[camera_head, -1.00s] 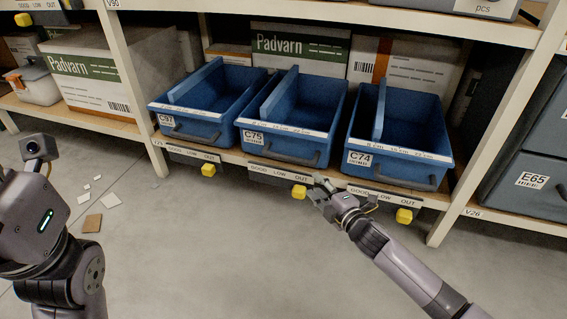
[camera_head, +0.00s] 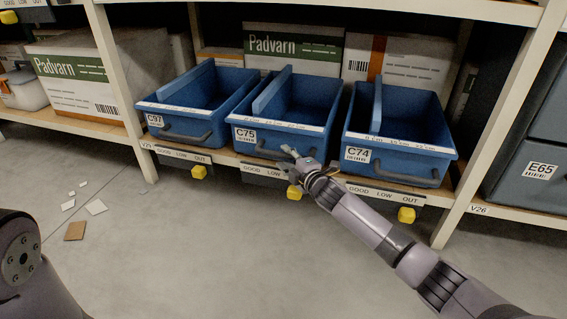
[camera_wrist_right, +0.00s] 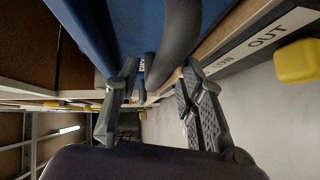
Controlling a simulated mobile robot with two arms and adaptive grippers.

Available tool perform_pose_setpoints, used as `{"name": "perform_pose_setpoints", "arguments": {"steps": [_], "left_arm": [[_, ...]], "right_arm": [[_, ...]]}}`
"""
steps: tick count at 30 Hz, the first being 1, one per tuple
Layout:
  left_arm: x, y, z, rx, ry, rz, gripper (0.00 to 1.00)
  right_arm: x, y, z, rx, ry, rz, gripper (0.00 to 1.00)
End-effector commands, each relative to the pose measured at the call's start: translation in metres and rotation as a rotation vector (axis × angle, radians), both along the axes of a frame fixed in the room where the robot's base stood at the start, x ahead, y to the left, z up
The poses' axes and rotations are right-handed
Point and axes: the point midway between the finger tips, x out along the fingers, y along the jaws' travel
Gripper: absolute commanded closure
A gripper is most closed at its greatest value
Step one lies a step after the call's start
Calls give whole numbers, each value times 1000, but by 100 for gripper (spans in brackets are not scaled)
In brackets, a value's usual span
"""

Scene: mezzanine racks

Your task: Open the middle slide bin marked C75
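The blue bin marked C75 (camera_head: 314,98) stands on the shelf between two other blue bins, with its label at the left of its front. Its dark handle (camera_head: 262,149) is partly hidden by my right gripper (camera_head: 291,154), which is at the front of the bin near the handle's right part. In the right wrist view, the fingers of my right gripper (camera_wrist_right: 158,76) are spread, with the dark handle (camera_wrist_right: 178,45) running between and just beyond their tips. Whether a finger touches it is unclear. My left gripper is out of view; only part of my left arm shows.
Blue bins C97 (camera_head: 205,92) and C74 (camera_head: 410,115) flank C75. Yellow knobs, such as the right one (camera_head: 407,214), hang at the shelf's front edge. Padvarn boxes (camera_head: 290,50) stand behind. A rack upright (camera_head: 492,135) is at the right. The floor in front is mostly clear.

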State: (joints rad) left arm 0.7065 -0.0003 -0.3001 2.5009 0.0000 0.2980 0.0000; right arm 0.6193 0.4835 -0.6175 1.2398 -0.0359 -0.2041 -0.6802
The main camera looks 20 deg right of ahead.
Motion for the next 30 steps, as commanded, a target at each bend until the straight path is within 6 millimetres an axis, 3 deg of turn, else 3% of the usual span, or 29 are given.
{"name": "perform_pose_setpoints", "arguments": {"steps": [1,6,17,30], "left_arm": [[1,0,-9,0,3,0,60],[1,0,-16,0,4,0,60],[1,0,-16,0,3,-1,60],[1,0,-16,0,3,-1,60]], "right_arm": [[7,1,-4,0,-1,0,64],[20,4,-5,-1,0,-1,64],[23,5,-3,0,0,0,64],[23,4,-3,0,0,0,92]]}}
